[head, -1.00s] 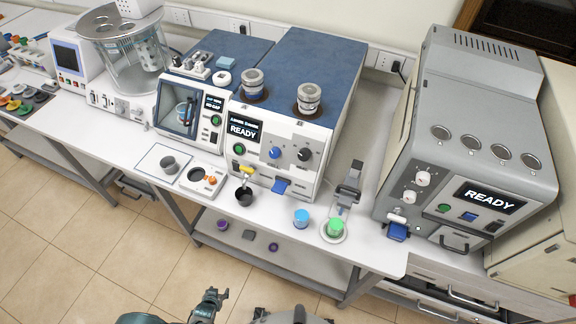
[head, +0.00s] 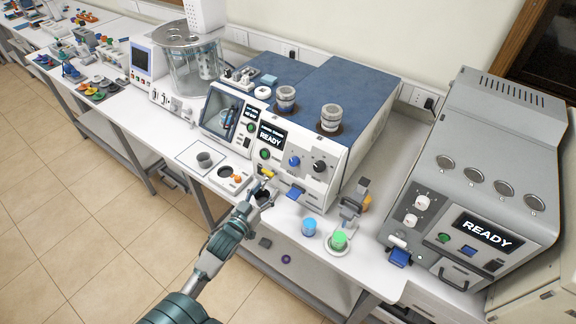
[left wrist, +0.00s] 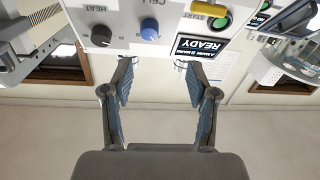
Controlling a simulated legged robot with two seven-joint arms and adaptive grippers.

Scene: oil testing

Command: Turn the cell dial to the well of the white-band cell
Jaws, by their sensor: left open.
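The cell dial (head: 294,160) is a blue knob on the white front panel of the analyzer, left of the dark heat dial (head: 319,166). In the left wrist view the blue cell dial (left wrist: 149,28) shows upside down beyond the fingers, next to the heat dial (left wrist: 101,35). My right gripper is out of view.
The analyzer screen (head: 271,137) reads READY. A grey machine (head: 480,190) stands farther right.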

